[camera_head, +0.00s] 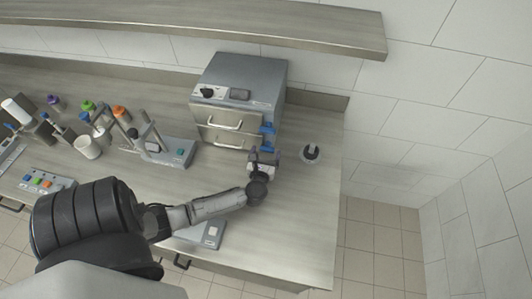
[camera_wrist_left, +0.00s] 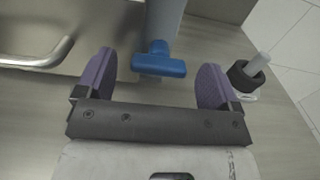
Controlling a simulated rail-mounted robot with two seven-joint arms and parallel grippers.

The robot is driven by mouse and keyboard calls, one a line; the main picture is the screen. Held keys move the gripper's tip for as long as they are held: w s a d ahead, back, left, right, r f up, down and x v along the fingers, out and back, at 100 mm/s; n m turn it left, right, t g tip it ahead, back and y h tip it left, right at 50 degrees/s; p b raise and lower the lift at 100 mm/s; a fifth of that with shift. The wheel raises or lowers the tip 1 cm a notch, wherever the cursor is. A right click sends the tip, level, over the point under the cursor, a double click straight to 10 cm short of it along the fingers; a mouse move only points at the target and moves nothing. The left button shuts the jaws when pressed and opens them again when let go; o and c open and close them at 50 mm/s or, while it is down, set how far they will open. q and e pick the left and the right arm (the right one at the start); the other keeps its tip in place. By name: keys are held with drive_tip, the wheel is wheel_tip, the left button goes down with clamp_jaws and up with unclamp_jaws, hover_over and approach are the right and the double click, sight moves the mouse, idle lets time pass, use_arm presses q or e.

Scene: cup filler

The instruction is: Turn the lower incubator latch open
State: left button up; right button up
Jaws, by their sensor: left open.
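The incubator (camera_head: 243,82) is a grey box at the back of the bench with two drawer-like doors, each with a bar handle. Two blue latches sit on its right front edge, the upper latch (camera_head: 268,128) above the lower latch (camera_head: 266,148). In the left wrist view the lower latch (camera_wrist_left: 158,62) is a blue T-shape with its bar lying crosswise. My left gripper (camera_head: 264,156) is open in front of the lower latch. Its purple fingers (camera_wrist_left: 155,85) stand apart on either side of the latch, not touching it. My right gripper is in neither view.
A black-and-white bottle-like item (camera_head: 310,152) stands on the bench right of the incubator; it also shows in the wrist view (camera_wrist_left: 246,73). A grey stand (camera_head: 170,150), a white cup (camera_head: 88,147) and several colored-cap items are to the left. A flat grey device (camera_head: 208,233) lies near the front edge.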

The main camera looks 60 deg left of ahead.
use_arm(q)
drive_tip(key=shift+w+a, duration=0.2)
drive_tip(key=shift+a, duration=0.05)
drive_tip(key=c, duration=0.9)
